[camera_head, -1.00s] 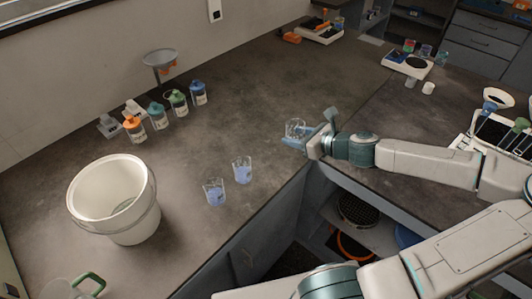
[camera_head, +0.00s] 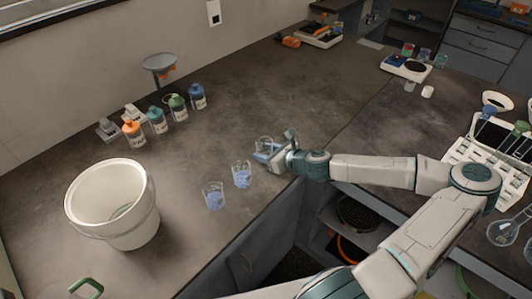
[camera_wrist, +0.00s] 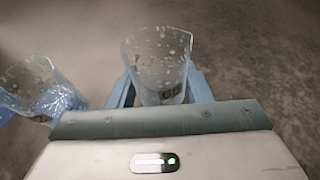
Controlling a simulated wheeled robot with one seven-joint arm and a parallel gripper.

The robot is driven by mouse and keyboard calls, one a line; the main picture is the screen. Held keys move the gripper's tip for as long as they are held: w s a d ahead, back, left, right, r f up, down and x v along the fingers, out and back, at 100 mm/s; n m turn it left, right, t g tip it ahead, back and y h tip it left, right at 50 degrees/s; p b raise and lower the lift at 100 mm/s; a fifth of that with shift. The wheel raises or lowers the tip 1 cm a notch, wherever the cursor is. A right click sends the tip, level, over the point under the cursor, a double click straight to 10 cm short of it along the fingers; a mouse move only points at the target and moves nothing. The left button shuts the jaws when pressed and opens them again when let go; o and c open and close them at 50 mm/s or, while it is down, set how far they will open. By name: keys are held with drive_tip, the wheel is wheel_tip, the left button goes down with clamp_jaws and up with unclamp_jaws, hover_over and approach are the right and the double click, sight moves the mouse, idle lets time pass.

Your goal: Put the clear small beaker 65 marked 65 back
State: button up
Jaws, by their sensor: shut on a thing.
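My gripper (camera_head: 268,151) is shut on a clear small beaker (camera_head: 264,144) over the counter near its front edge. In the wrist view the beaker (camera_wrist: 158,62) stands roughly upright between the blue fingers, with droplets on its wall and a dark marking that I cannot read. Two similar beakers with bluish contents stand to its left, the nearer-to-hand one (camera_head: 242,174) and another one (camera_head: 214,196). One of them shows beside the held beaker at the left of the wrist view (camera_wrist: 42,92). I cannot tell whether the held beaker's base touches the counter.
A large white bucket (camera_head: 143,222) stands at the left. Several capped bottles (camera_head: 178,107) and a funnel on a stand (camera_head: 159,62) are along the wall. The counter (camera_head: 270,85) behind my gripper is clear. A white scale (camera_head: 406,68) stands at the back right.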

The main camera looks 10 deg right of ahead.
drive_tip(key=shift+f, duration=0.25)
drive_tip(key=o, duration=1)
drive_tip(key=shift+r, duration=0.15)
drive_tip(key=v, duration=1.2)
